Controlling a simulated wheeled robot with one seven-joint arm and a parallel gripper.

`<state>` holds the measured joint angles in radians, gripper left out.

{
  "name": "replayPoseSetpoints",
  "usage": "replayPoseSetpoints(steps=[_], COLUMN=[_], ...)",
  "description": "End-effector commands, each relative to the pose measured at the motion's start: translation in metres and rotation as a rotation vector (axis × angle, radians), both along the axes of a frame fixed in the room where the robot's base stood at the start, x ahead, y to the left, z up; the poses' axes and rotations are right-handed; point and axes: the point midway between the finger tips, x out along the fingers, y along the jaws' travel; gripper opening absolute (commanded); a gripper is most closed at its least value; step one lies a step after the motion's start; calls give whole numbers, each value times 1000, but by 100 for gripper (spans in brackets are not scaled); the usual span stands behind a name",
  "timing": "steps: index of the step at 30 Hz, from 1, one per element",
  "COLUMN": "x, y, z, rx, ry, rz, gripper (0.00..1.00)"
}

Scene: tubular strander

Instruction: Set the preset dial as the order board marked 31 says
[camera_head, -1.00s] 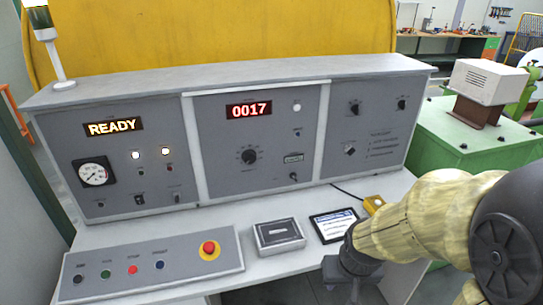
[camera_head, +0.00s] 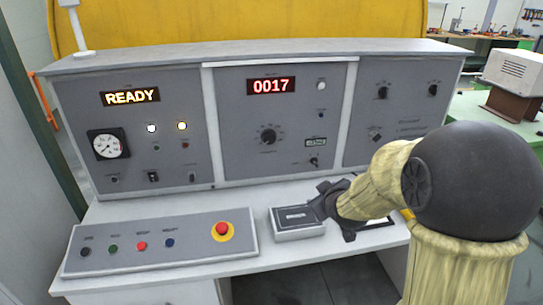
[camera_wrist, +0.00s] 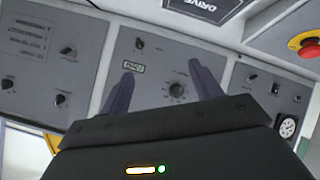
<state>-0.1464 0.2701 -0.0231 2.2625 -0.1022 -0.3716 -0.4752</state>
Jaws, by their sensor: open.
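A round black dial (camera_head: 267,134) with a ring of marks sits on the middle panel, under a red display (camera_head: 271,86) reading 0017. I take it for the preset dial; its label and setting are too small to read. In the wrist view the dial (camera_wrist: 176,90) appears between my fingers, some way beyond them. My gripper (camera_head: 325,198) is open and empty, over the desk by the grey box, below and right of the dial. It also shows in the wrist view (camera_wrist: 163,85). I see no order board readably marked 31.
A grey box (camera_head: 297,230) and a button panel (camera_head: 160,243) with a red emergency stop (camera_head: 222,231) are on the desk. The left panel has a READY display (camera_head: 130,96) and a gauge (camera_head: 108,145). The right panel carries smaller knobs (camera_head: 383,92). My arm mostly hides a tablet.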

Motion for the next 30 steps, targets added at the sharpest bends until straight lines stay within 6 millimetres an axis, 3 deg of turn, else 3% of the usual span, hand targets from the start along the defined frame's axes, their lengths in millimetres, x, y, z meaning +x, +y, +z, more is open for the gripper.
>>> replayPoseSetpoints(steps=[1, 4, 10, 14, 24, 30], x=[21, 56, 90, 94, 95, 109], y=[16, 47, 92, 102, 102, 107], z=[-15, -12, 0, 8, 10, 10], rx=[-35, -111, -222, -246, -246, -246], ry=[-93, -300, -609, -677, -677, -675], rz=[62, 178, 307, 330, 328, 328], gripper=[64, 64, 64, 64, 64, 64])
